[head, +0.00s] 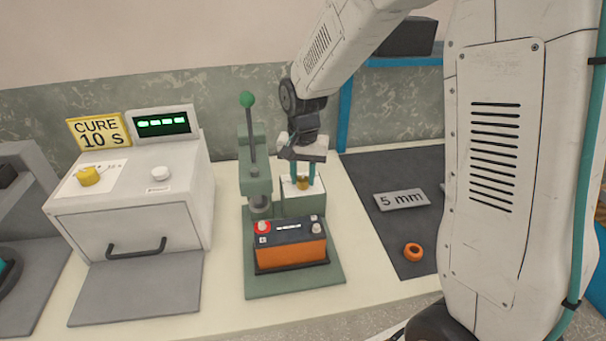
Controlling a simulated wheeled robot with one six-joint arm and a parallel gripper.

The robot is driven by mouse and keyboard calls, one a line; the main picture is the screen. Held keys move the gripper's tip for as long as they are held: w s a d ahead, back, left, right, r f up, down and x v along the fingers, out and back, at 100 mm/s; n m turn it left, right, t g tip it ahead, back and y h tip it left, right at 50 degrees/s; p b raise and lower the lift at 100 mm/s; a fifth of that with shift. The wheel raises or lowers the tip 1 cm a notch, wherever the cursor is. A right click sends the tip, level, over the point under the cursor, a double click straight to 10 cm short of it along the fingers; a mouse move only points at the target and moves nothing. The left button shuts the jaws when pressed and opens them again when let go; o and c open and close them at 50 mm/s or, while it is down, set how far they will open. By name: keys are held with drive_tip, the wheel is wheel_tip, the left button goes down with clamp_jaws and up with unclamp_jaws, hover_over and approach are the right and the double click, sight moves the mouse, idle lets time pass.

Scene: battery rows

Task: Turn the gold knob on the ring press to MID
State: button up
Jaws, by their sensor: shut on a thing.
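The green ring press (258,178) stands at the middle of the bench, with a lever topped by a green ball. The gold knob (303,183) sits on a white plate on the box at the press's right side. My gripper (304,181) points down at this plate, its two teal fingers on either side of the gold knob and shut on it. The fingers and the small size hide the knob's pointer, and I cannot read the marks on the plate, so its setting cannot be told.
An orange and black battery (290,244) sits on the press's base in front. A white curing oven (135,195) with a yellow knob and a "CURE 10 s" sign (98,130) stands left. On a dark mat at right lie a "5 mm" plate (402,200) and an orange ring (413,252).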

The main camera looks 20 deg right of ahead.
sight(303, 178)
drive_tip(key=n, duration=0.4)
drive_tip(key=shift+n, duration=2.1)
drive_tip(key=o, duration=1)
drive_tip(key=shift+c, duration=0.2)
wheel_tip(303, 178, up, 8)
drive_tip(key=shift+f, duration=0.1)
